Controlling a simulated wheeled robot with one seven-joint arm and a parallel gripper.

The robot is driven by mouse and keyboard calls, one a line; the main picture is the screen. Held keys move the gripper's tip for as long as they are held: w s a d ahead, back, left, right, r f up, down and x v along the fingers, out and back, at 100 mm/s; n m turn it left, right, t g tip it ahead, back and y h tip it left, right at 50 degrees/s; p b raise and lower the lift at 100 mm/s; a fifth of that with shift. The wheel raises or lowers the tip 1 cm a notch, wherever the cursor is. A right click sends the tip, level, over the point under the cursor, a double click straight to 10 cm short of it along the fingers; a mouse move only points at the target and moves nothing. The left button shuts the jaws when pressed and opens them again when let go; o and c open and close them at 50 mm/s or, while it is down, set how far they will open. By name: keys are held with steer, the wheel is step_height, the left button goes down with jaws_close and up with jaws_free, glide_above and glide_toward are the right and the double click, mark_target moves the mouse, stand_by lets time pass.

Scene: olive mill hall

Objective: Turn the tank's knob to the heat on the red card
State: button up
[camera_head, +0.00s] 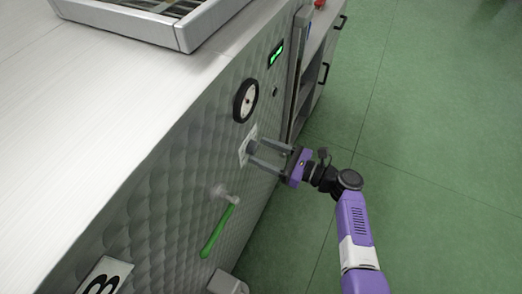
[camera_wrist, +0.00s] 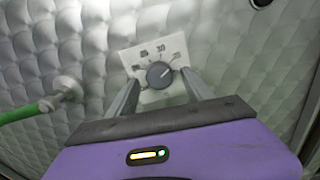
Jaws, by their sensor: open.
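The tank's knob (camera_wrist: 159,75) is a round dark grey dial with a light pointer mark, on a white scale plate (camera_wrist: 150,56) with printed numbers too small to read surely. The tank's front (camera_head: 175,175) is quilted metal. My gripper (camera_head: 251,151) is open, its two grey fingers reaching toward the plate. In the wrist view its fingers (camera_wrist: 160,82) stand on either side of the knob; I cannot tell whether they touch it. The pointer seems to aim to the upper right. No red card shows in either view.
A green-handled valve (camera_head: 219,228) sticks out left of the knob. A round gauge (camera_head: 245,100) and a green-lit display (camera_head: 276,53) are above it. A number plate (camera_head: 103,280) is lower left. Open green floor (camera_head: 440,130) lies to the right.

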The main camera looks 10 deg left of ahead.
steer(key=v, duration=0.6)
steer(key=shift+s+d+b, duration=0.15)
steer(key=shift+d+b, duration=0.25)
steer(key=shift+b, duration=0.05)
